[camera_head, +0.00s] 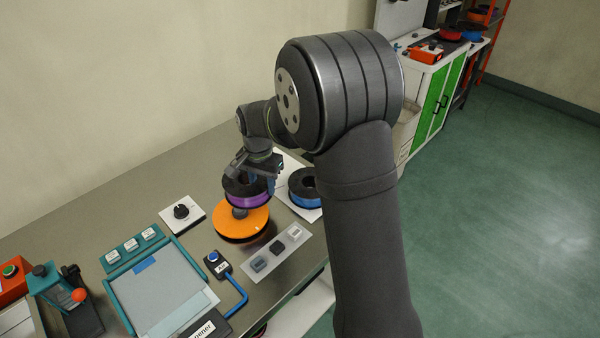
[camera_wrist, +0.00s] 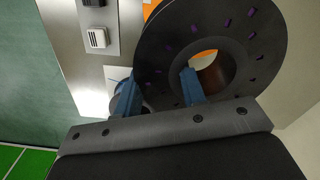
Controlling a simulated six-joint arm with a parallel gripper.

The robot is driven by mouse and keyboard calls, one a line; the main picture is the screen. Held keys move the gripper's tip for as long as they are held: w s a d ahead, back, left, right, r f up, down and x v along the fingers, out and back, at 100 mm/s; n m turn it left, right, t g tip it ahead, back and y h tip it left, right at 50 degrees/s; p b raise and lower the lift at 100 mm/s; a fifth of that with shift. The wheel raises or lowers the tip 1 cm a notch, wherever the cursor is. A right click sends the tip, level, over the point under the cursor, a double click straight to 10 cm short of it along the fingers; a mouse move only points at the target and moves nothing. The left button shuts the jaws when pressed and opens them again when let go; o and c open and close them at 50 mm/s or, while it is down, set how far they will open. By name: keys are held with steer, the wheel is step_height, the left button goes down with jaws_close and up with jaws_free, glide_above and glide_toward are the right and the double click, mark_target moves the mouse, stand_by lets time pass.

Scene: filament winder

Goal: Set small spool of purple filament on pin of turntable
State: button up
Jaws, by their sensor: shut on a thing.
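The small spool of purple filament (camera_head: 247,197) has black flanges and hangs above the orange turntable (camera_head: 258,225) in the head view. In the wrist view the spool (camera_wrist: 240,28) fills the upper right, its flange facing me. My gripper (camera_wrist: 160,92) is shut on the spool's flange and rim, one blue finger in the centre hole and the other outside the rim. A strip of orange turntable (camera_wrist: 150,8) shows behind the spool. The turntable's pin is not clear in either view; a grey part (camera_head: 240,213) shows under the spool. I cannot tell whether they touch.
A blue filament spool (camera_head: 305,190) stands on a white sheet right of the turntable. A switch panel (camera_head: 297,229) lies in front, a blue button box (camera_head: 214,262) front left. A dial (camera_head: 182,211) sits left. A teal-framed device (camera_head: 165,295) stands further left.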

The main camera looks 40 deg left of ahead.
mark_target(249, 189)
steer(key=s, duration=0.4)
steer(key=shift+a, duration=0.4)
steer(key=shift+w+f, duration=0.1)
steer(key=shift+f, duration=2.85)
steer(key=shift+f, duration=0.35)
steer(key=o, duration=1.4)
steer(key=shift+c, duration=0.2)
steer(key=shift+r, duration=0.3)
steer(key=shift+a+r, duration=0.15)
steer(key=shift+r, duration=0.15)
